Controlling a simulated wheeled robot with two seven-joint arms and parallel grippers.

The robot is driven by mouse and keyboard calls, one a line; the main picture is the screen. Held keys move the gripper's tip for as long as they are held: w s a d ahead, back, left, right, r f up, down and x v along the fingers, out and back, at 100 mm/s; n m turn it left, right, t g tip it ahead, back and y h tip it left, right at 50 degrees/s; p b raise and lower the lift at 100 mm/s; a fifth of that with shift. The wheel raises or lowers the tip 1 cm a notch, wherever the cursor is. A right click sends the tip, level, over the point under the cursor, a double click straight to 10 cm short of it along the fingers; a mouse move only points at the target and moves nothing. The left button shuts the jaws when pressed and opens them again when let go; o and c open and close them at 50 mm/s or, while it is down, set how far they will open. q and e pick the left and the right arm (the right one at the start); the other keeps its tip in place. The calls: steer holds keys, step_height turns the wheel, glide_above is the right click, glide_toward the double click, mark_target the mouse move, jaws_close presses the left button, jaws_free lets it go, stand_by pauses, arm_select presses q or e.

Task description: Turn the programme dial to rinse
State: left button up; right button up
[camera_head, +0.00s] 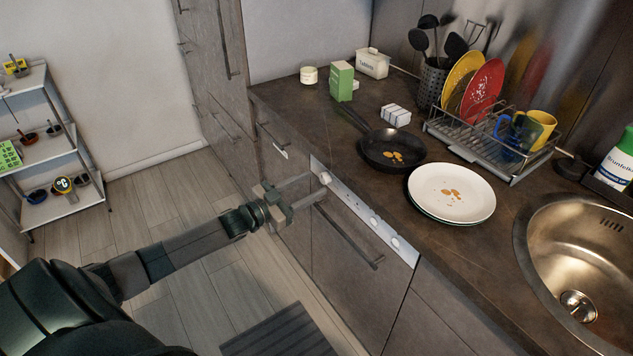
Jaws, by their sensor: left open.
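A dishwasher front (350,270) with a long handle bar stands under the worktop. Its pale control strip (352,202) runs along the top edge. A round white dial (325,177) sits near the left end of the strip, and small round controls (394,242) sit near the right end. The dial's setting is too small to read. My left gripper (312,188) reaches in from the left, with its open fingers at the dial. I cannot tell whether the fingers touch the dial. My right gripper is not in view.
The worktop (440,265) above holds a black pan (385,158), soiled plates (440,208), a dish rack (470,140) with plates and mugs, and a green box (342,80). A steel sink (545,235) is at the right. A shelf (65,150) stands far left. The floor between is clear except for a dark mat (280,335).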

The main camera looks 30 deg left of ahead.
mark_target(325, 178)
arm_select(q)
steer(key=shift+x, duration=1.45)
steer(key=c, duration=1)
